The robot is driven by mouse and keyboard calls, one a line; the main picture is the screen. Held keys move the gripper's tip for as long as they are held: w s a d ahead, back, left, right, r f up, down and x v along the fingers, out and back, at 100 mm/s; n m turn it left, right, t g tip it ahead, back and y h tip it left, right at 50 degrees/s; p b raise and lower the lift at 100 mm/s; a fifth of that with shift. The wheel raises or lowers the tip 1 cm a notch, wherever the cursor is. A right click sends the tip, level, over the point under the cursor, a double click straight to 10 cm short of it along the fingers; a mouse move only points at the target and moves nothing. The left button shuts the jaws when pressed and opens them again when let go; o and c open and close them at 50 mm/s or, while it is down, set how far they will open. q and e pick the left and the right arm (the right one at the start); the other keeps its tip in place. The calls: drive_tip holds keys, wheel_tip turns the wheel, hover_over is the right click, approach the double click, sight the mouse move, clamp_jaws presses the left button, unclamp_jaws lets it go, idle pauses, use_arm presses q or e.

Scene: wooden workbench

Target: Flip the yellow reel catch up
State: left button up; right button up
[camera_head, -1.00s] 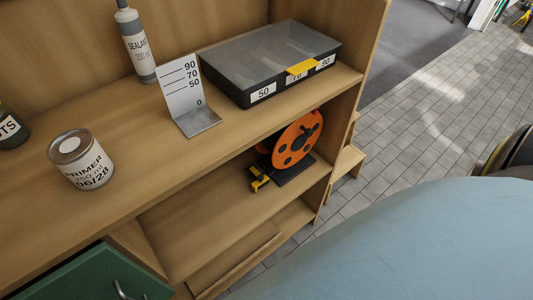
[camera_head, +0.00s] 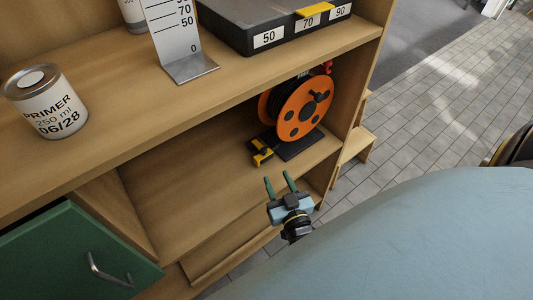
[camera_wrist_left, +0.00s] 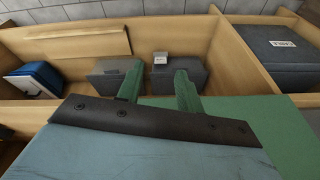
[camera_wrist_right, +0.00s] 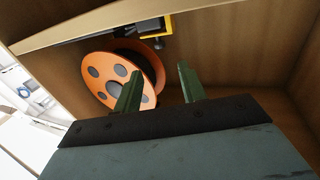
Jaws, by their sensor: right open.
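The orange cable reel (camera_head: 301,110) stands on the lower shelf on a dark base, and it also shows in the right wrist view (camera_wrist_right: 104,77). My right gripper (camera_head: 281,184) is open and empty, in front of the shelf and below the reel in the head view. My left gripper (camera_wrist_left: 160,82) shows only in its wrist view, fingers apart with nothing between them, over an open compartment.
The upper shelf board (camera_head: 120,135) overhangs the reel. A primer can (camera_head: 48,105), a marked height gauge (camera_head: 178,45) and a dark case (camera_head: 270,35) stand on top. A green drawer front (camera_head: 80,255) is at lower left. The lower shelf left of the catch is clear.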

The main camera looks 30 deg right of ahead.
sight(265, 153)
use_arm(q)
wheel_tip(265, 153, up, 7)
drive_tip(key=s+d+b, duration=0.1)
drive_tip(key=d+b, duration=0.1)
drive_tip(key=shift+t, duration=0.3)
use_arm(e)
drive_tip(key=x, duration=0.9)
drive_tip(key=shift+w, duration=0.3)
use_arm(q)
drive_tip(key=shift+f, duration=0.1)
use_arm(e)
clamp_jaws()
